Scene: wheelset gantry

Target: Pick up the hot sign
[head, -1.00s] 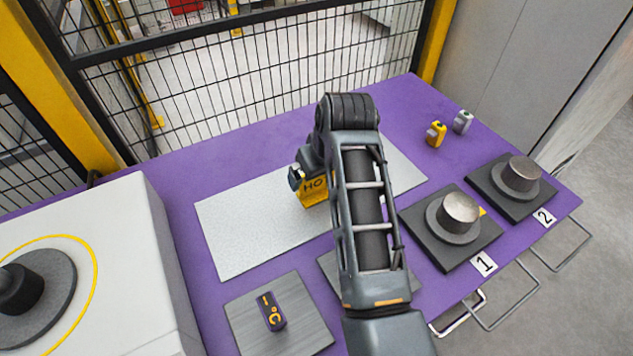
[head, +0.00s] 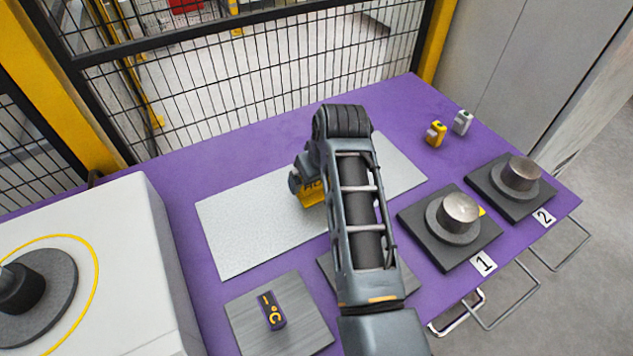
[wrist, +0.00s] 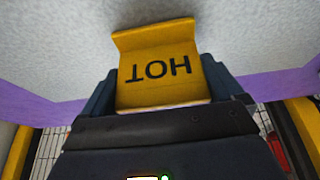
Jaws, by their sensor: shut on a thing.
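The hot sign is a yellow bent plate with black letters reading HOT. In the wrist view the hot sign (wrist: 157,68) sits between the two dark fingers of my gripper (wrist: 160,90), which is shut on it; its lettering appears upside down. In the head view the yellow hot sign (head: 311,194) shows just left of my arm, over the light grey mat (head: 240,235). The gripper's fingers are mostly hidden behind my arm there. I cannot tell whether the sign touches the mat.
A purple table (head: 180,178) carries two dark plates with metal parts, the left part (head: 460,208) by label 1 and the right part (head: 522,172) by label 2.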

